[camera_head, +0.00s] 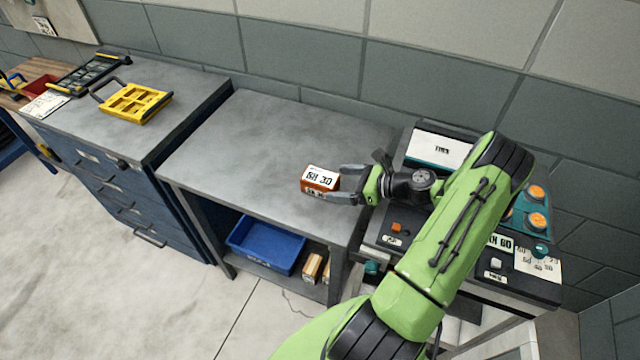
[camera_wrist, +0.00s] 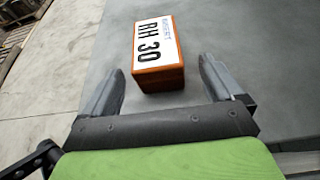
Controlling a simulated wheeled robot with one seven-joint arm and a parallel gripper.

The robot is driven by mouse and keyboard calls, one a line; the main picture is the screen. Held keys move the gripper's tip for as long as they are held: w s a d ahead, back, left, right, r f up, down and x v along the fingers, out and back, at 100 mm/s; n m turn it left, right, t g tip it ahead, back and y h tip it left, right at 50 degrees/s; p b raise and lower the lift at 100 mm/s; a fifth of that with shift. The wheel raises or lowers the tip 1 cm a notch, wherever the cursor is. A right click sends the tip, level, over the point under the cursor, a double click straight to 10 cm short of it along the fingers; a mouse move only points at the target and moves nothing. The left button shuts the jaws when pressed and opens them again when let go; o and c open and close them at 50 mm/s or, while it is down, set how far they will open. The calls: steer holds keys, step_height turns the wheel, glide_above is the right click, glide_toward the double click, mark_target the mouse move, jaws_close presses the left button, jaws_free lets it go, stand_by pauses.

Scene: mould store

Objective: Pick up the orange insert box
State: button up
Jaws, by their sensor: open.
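The orange insert box (camera_head: 319,180) has a white top label reading "RH 30". It stands on the grey metal bench (camera_head: 250,135), near its front right part. In the wrist view the box (camera_wrist: 158,50) is ahead of my gripper (camera_wrist: 163,80), roughly centred between the two fingers. My gripper (camera_head: 345,184) is open and comes at the box from the right in the head view.
A blue bin (camera_head: 265,246) and small tan boxes (camera_head: 313,268) sit on the shelf below. A yellow tray (camera_head: 134,103) lies on the blue drawer cabinet (camera_head: 135,195) at left. A control console (camera_head: 540,285) stands at right. The bench left of the box is clear.

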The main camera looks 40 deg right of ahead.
mark_target(320, 181)
steer(key=x, duration=0.7)
steer(key=shift+a+r, duration=0.1)
steer(key=shift+r, duration=0.15)
steer(key=c, duration=1.3)
